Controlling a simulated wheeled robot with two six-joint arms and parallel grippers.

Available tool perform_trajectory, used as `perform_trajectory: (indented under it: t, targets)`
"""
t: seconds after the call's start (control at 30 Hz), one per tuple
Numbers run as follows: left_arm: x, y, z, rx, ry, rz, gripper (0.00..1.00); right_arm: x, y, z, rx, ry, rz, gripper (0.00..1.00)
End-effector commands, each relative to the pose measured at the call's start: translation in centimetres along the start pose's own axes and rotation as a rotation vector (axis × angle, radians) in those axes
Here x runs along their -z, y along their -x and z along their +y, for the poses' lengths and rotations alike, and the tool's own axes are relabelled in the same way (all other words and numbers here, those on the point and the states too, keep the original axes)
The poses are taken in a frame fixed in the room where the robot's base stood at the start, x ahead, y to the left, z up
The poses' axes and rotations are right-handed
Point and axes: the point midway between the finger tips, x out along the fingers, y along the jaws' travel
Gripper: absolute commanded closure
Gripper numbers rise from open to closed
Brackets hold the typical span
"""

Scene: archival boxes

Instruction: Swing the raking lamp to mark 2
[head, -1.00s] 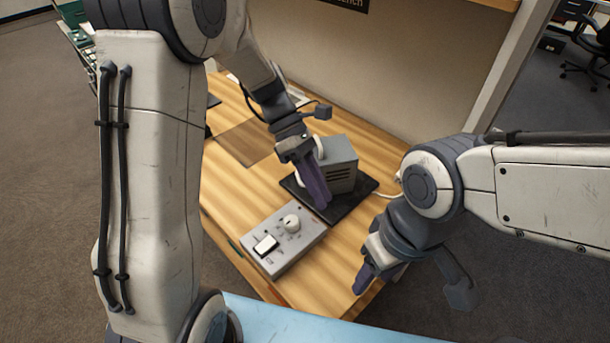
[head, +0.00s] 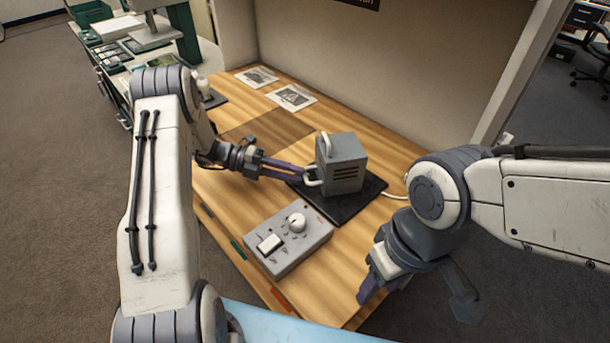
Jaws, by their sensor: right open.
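A grey vented box-shaped unit (head: 343,165), which looks like the lamp, stands on a black base plate (head: 358,202) on the wooden table. It has a pale handle (head: 311,178) on its left side and another on top. My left gripper (head: 301,174) reaches in from the left, its purple fingertips right at the side handle. I cannot tell whether they touch it or close on it. My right gripper (head: 378,288) is open and empty over the table's front right edge, apart from everything. No mark 2 is readable.
A grey control box (head: 287,238) with a round knob and a white rocker switch sits in front of the unit. Two printed sheets (head: 291,97) lie at the back of the table (head: 335,283). A pale cable runs right from the unit.

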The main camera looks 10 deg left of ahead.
Motion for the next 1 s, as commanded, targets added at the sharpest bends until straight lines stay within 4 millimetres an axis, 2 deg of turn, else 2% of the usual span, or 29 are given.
perform_trajectory:
  t: [0.1, 0.2, 0.57, 0.67, 1.0]
  targets:
    - [0.1, -1.9, -0.1, 0.000, 0.001, 0.003, 0.73, 0.0, 0.2, 0.0, 0.000, 0.000, 0.000, 0.50]
    - [0.1, -2.8, 0.0, -0.001, 0.001, 0.001, 0.73, 0.0, 0.3, 0.0, 0.000, 0.000, 0.000, 0.50]
    - [0.0, -3.5, 0.1, -0.002, 0.000, 0.000, 0.73, 0.0, 0.3, 0.0, 0.000, 0.000, 0.000, 0.50]
    - [0.0, -3.4, 0.1, -0.002, 0.000, 0.001, 1.00, 0.0, 0.3, 0.0, 0.000, 0.000, 0.000, 0.50]
    - [0.0, -3.4, 0.1, -0.002, 0.000, 0.001, 1.00, 0.0, 0.3, 0.0, 0.000, 0.000, 0.000, 0.50]
